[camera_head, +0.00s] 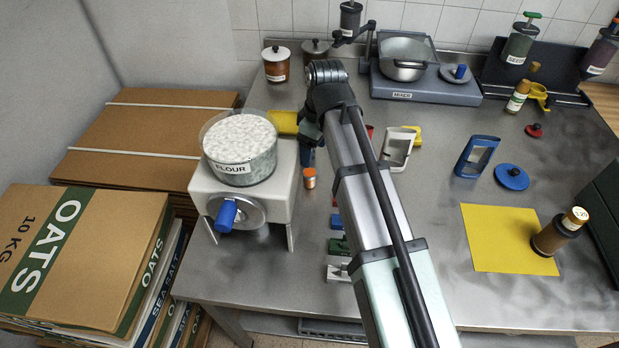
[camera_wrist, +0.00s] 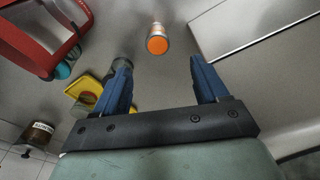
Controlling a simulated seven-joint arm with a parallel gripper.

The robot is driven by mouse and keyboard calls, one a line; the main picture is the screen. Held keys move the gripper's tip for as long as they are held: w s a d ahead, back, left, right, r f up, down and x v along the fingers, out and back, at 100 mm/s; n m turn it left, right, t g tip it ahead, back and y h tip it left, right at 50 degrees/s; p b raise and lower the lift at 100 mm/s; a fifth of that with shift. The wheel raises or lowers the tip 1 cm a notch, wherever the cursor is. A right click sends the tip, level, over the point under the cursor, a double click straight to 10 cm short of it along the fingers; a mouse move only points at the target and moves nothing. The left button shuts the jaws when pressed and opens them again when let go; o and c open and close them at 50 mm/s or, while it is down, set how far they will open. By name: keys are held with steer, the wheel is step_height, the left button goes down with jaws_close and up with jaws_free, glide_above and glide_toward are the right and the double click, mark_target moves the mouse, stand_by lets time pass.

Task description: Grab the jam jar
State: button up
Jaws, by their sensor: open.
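A small jar with an orange lid (camera_head: 310,178) stands on the steel table, just right of the flour dispenser. No label reading jam is legible, so I cannot tell for sure that this is the jam jar. In the wrist view the orange-lidded jar (camera_wrist: 157,42) is ahead of the fingertips, roughly centred between them and apart from both. My gripper (camera_wrist: 161,68) is open with nothing between its blue fingers. In the head view my gripper (camera_head: 307,152) is partly hidden by my arm, behind and above the jar.
The white flour dispenser (camera_head: 240,190) is close on the left. Red, blue, white and green items partly show beside my arm. A mixer (camera_head: 420,85) and brown jars (camera_head: 276,66) are at the back.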

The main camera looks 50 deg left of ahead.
mark_target(310, 172)
steer(key=shift+s+a+f, duration=0.1)
steer(key=shift+a+f, duration=0.15)
steer(key=shift+f, duration=1.85)
steer(key=shift+a+f, duration=0.3)
steer(key=shift+f, duration=1.75)
steer(key=shift+s+a+f, duration=0.1)
steer(key=shift+a+f, duration=0.15)
steer(key=shift+f, duration=1.85)
steer(key=c, duration=1.2)
